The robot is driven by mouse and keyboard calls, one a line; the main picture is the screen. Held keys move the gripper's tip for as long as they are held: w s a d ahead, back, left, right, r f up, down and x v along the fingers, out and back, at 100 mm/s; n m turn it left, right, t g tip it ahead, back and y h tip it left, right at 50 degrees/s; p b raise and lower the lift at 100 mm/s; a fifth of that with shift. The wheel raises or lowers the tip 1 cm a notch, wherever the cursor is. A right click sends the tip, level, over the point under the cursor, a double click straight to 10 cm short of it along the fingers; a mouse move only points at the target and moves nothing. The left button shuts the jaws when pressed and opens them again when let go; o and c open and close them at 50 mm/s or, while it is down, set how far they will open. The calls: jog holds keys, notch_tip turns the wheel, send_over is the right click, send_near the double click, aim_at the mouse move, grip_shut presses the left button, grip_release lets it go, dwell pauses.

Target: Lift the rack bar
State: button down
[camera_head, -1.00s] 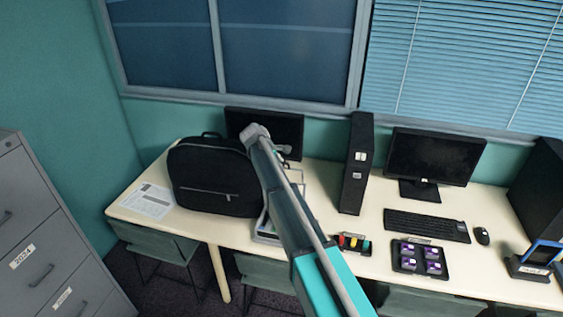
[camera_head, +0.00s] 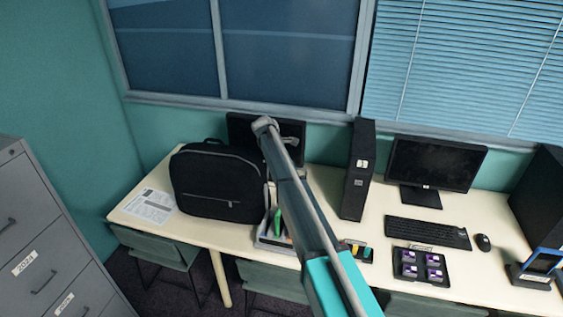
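A pale grey rack or tray (camera_head: 264,243) stands near the front edge of the desk, with a green item (camera_head: 277,222) in it. My arm crosses in front and hides most of the rack, so I cannot clearly make out its bar. My gripper is hidden behind my own arm, and I cannot see whether it touches anything.
A black backpack (camera_head: 215,183) stands left of the rack, beside printed paper (camera_head: 150,205). A black tower (camera_head: 357,170) stands right of my arm. A small tray (camera_head: 360,252) and a black tray of purple items (camera_head: 420,267) lie at the front. The desk (camera_head: 382,222) has bare patches between them.

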jog(key=shift+w+d, duration=0.1)
jog(key=shift+w, duration=0.1)
jog(key=c, duration=1)
grip_release()
jog(key=shift+r, duration=0.15)
